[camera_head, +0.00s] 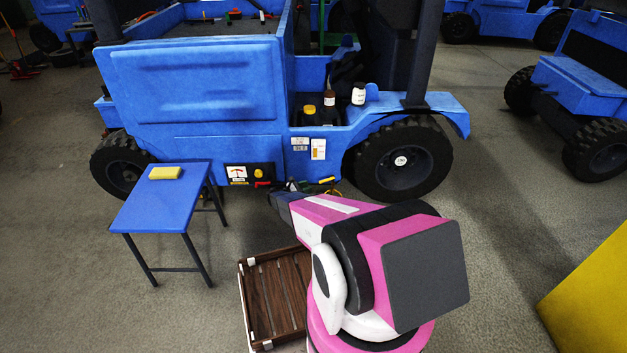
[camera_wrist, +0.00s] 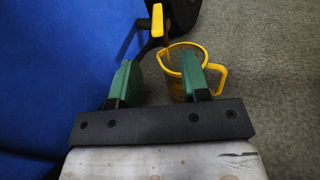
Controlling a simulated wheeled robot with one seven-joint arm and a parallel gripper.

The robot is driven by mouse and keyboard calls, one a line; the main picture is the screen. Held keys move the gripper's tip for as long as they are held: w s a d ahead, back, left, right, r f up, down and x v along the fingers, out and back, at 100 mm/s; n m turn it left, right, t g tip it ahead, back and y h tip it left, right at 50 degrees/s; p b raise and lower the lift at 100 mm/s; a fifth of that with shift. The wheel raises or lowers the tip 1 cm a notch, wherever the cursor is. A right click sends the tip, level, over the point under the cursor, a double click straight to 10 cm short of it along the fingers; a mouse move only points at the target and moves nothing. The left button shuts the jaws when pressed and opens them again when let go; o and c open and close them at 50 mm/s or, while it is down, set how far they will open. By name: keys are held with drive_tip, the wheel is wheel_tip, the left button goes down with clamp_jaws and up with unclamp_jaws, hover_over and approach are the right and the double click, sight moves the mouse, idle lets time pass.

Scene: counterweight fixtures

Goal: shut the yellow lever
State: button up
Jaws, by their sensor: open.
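The yellow lever (camera_wrist: 157,20) stands upright ahead of my gripper in the wrist view, beyond the fingertips and roughly between them in the picture. In the head view a small yellow bar (camera_head: 327,180), which looks like the lever, shows low beside the blue vehicle, just past my gripper. My gripper (camera_wrist: 157,75) has two green fingers set wide apart with nothing held between them. In the head view the fingers (camera_head: 293,186) are small and partly hidden by my arm. Whether a finger touches the lever cannot be told.
A yellow jug-like container (camera_wrist: 186,88) is close by the right finger in the wrist view. The blue vehicle body (camera_wrist: 45,70) fills the left side. A blue table (camera_head: 160,205) with a yellow block (camera_head: 165,173) and a slatted wooden crate (camera_head: 272,297) stand near my arm.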

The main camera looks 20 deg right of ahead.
sight(324, 180)
drive_tip(key=d, duration=0.3)
drive_tip(key=w+d, duration=0.1)
drive_tip(key=d, duration=0.6)
drive_tip(key=shift+w+d+f, duration=0.1)
drive_tip(key=shift+w+d, duration=0.15)
drive_tip(key=shift+w, duration=0.15)
clamp_jaws()
